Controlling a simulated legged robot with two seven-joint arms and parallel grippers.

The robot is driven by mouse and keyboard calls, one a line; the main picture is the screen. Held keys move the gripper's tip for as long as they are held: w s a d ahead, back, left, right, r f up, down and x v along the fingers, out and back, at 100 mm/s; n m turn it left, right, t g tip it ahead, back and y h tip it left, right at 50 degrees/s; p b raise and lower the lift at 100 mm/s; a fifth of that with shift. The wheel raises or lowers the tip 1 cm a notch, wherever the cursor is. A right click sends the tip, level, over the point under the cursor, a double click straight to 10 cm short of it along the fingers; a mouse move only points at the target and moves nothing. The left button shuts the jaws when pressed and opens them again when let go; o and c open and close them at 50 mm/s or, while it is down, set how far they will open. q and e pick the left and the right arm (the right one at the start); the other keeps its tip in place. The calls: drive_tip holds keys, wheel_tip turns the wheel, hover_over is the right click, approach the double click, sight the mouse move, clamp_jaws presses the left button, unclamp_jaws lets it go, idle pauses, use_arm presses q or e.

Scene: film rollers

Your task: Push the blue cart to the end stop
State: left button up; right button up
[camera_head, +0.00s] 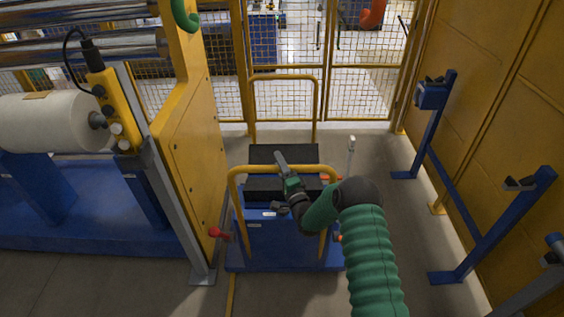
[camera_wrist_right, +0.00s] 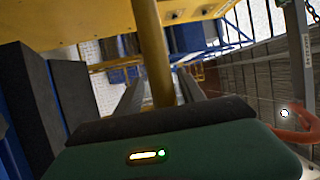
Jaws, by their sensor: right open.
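The blue cart (camera_head: 283,240) stands on the floor at the centre of the head view. It has a yellow tubular push handle (camera_head: 250,169) and black blocks (camera_head: 284,153) on top. My right gripper (camera_head: 282,162) is at the top bar of the handle, near its middle. In the right wrist view the yellow bar (camera_wrist_right: 152,45) runs between the two grey fingers of my open right gripper (camera_wrist_right: 160,92). I cannot tell whether the fingers touch it. I cannot make out an end stop for certain. My left gripper is not in view.
A yellow machine panel (camera_head: 186,150) stands close on the cart's left. A blue rack (camera_head: 452,190) and yellow wall are on the right, with free floor between. A yellow mesh fence (camera_head: 340,95) closes the back. A white-tipped post (camera_head: 351,146) stands right of the cart.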

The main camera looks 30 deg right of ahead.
drive_tip(key=shift+w+a+r, duration=0.2)
drive_tip(key=shift+w+a, duration=0.05)
drive_tip(key=shift+w, duration=0.1)
drive_tip(key=shift+a+r, duration=0.15)
drive_tip(key=shift+a, duration=0.45)
drive_tip(key=shift+c, duration=0.2)
drive_tip(key=shift+a, duration=0.15)
drive_tip(key=shift+c, duration=2.5)
drive_tip(key=shift+d, duration=0.6)
clamp_jaws()
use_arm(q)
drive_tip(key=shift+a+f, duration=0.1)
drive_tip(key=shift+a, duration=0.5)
